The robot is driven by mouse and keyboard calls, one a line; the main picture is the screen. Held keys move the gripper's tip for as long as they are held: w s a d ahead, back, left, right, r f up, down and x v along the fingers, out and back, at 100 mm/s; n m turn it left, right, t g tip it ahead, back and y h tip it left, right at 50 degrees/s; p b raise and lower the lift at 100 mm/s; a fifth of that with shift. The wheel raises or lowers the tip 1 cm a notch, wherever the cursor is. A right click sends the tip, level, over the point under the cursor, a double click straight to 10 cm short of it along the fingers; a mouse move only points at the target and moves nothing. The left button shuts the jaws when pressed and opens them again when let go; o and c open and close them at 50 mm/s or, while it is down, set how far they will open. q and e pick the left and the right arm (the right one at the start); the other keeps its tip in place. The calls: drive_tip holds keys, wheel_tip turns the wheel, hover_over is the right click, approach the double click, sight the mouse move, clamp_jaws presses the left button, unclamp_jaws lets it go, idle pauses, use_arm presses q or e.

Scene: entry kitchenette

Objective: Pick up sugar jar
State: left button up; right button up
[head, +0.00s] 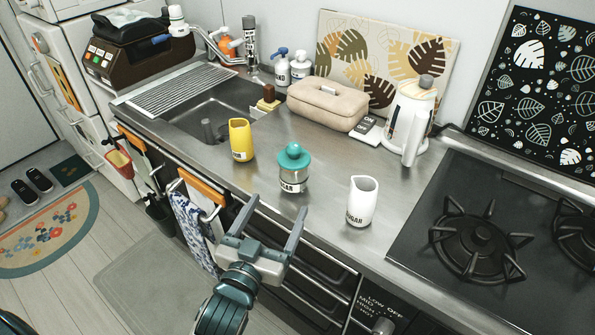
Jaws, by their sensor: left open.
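A glass jar with a teal lid (292,167) stands upright on the steel counter (325,200), with a label that reads SUGAR. A white pourer (362,202) to its right also bears a label that seems to read SUGAR. A yellow pourer (240,140) stands to the jar's left; its label is too small to read. My left gripper (280,205) is open and empty at the counter's front edge. Its fingers point towards the jar and appear apart from it. My right gripper is not in view.
A sink (215,112) lies at the left and a black gas hob (480,225) at the right. Behind the jar are a beige box (325,102) and a white kettle (408,120). A towel (192,225) hangs on the cabinet front.

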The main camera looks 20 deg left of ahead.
sight(290, 181)
use_arm(q)
drive_tip(key=shift+s, duration=0.2)
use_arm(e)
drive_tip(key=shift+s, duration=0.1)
use_arm(q)
drive_tip(key=w+p, duration=0.2)
drive_tip(key=w, duration=1)
drive_tip(key=shift+w+d, duration=0.15)
drive_tip(key=shift+w, duration=0.05)
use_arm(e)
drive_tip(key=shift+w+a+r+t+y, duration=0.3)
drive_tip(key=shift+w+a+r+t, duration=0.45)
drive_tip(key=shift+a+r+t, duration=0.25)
use_arm(q)
drive_tip(key=shift+w, duration=0.1)
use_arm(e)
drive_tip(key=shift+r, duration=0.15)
